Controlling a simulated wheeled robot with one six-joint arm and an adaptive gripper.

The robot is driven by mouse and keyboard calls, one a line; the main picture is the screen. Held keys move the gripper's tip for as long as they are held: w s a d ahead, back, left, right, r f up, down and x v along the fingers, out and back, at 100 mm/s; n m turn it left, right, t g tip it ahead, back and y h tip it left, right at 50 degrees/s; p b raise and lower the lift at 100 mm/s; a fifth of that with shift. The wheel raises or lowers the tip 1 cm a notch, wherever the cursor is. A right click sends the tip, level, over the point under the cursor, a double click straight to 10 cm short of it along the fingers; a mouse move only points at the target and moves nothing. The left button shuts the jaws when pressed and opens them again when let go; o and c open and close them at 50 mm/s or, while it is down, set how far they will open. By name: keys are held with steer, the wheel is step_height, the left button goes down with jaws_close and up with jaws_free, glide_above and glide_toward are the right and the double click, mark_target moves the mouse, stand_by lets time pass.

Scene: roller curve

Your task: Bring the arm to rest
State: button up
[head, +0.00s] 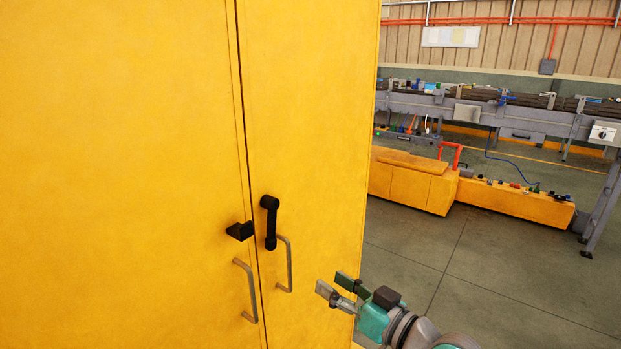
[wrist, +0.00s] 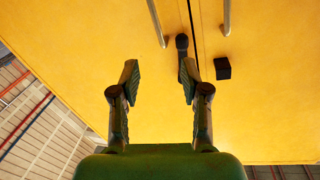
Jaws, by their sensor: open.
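My gripper (head: 334,285) is in front of the lower right part of a tall yellow cabinet (head: 310,120). Its two fingers are spread, with nothing between them. In the wrist view the open fingers (wrist: 159,74) point toward the yellow doors (wrist: 80,50). A black lever (head: 270,222) hangs straight down on the right door, also seen in the wrist view (wrist: 182,44). A black catch block (head: 240,231) sits to its left at the seam. The doors look closed. The gripper appears apart from the lever and handles; the exact gap to the door is unclear.
Metal bar handles (head: 250,292) (head: 285,264) stand out from the two doors. Open grey floor (head: 480,270) lies right of the cabinet. Beyond it are a low yellow bench (head: 413,184) and a long grey conveyor line (head: 500,112) along the back wall.

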steer(key=s+d+f+m+t+h, duration=0.1)
steer(key=s+d+f+m+h, duration=0.35)
steer(key=s+f, duration=0.6)
steer(key=s+d+f+m+t+h, duration=0.1)
steer(key=s+d+f+m+h, duration=0.3)
steer(key=s+f, duration=0.65)
steer(key=s+d+n+h, duration=0.1)
steer(key=s+d+h, duration=0.1)
steer(key=s, duration=1)
steer(key=s+d+n+h, duration=0.1)
steer(key=s+d+h, duration=0.1)
steer(key=s, duration=1)
steer(key=shift+s+d+f+n, duration=0.15)
steer(key=shift+f+n, duration=0.05)
steer(key=shift+n, duration=0.15)
